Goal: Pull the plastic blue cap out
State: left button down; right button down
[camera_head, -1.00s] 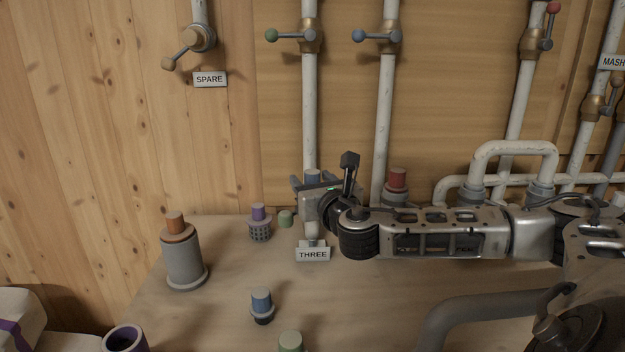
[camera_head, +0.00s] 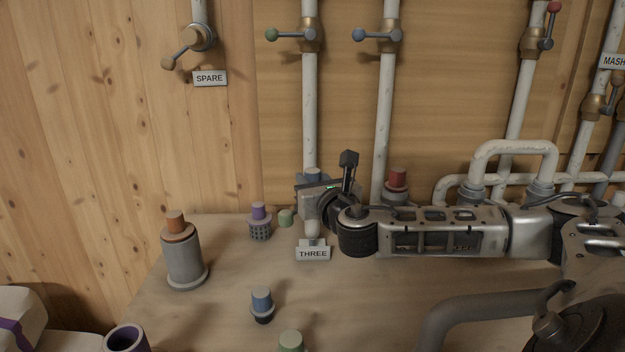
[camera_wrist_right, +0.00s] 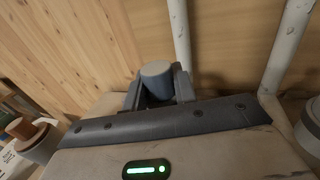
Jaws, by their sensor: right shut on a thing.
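A plastic blue cap (camera_head: 314,174) shows behind my right gripper, at the foot of a white pipe above the THREE label (camera_head: 313,253). In the right wrist view, the blue-grey cap (camera_wrist_right: 156,72) stands between the two fingers. My right gripper (camera_wrist_right: 158,90) is shut on this cap, with one finger on each side. In the head view, the right gripper (camera_head: 314,182) comes in from the right and its body hides the cap's lower part. Another blue cap (camera_head: 261,298) on a dark-based plug stands near the table's front. My left gripper is not in view.
A red-capped fitting (camera_head: 397,184) stands just behind my arm. Pipes with valves rise along the wooden wall.

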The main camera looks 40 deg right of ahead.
jog(key=shift+r+p, duration=0.8)
jog(key=shift+r, duration=0.25)
jog(key=shift+r, duration=0.1)
jog(key=shift+r+p, duration=2.35)
jog(key=shift+p, duration=0.15)
